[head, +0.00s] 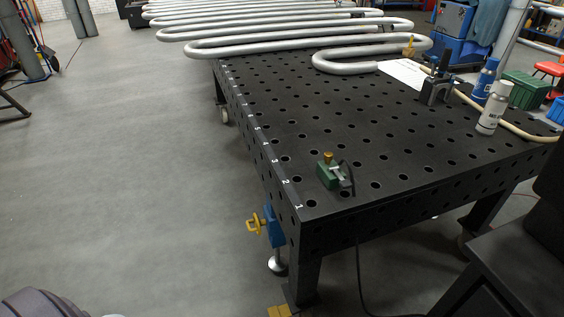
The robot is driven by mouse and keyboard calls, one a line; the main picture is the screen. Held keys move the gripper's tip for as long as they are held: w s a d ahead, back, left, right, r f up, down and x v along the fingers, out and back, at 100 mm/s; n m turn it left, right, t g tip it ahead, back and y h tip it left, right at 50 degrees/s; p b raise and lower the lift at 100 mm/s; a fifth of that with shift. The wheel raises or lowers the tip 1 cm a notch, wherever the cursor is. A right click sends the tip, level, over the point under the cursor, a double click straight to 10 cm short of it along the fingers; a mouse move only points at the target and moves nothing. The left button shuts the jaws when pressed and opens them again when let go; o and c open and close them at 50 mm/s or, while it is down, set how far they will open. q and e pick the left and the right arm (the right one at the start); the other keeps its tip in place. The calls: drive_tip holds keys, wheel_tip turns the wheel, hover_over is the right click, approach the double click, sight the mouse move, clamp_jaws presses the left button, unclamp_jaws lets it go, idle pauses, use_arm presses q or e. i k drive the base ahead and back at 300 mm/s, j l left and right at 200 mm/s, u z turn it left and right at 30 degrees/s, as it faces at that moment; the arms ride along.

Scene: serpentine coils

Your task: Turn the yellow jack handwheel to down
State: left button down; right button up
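The yellow jack handwheel (256,223) sticks out to the left from a blue jack (274,226) at the near left corner of the black table. It has a hub and short lobes. The jack stands upright beside the table leg, with a round metal foot (277,263) near the floor. I cannot tell from this view whether the jack is up or down. Neither of my grippers is in view, and nothing touches the handwheel.
The black perforated table (230,110) carries silver serpentine coils (260,45), a green clamp block (332,172), a black device (437,88) and bottles (493,108). Grey floor (130,170) left of the table is clear. A cable hangs under the front edge.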

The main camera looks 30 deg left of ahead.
sight(257, 223)
drive_tip(key=u, duration=1.1)
drive_tip(key=i+j+z, duration=0.1)
drive_tip(key=i+j, duration=0.4)
drive_tip(key=j, duration=0.2)
drive_tip(key=i+j+z, duration=0.15)
drive_tip(key=i+j, duration=0.15)
drive_tip(key=i+j+z, duration=0.1)
drive_tip(key=j, duration=0.4)
drive_tip(key=i, duration=0.1)
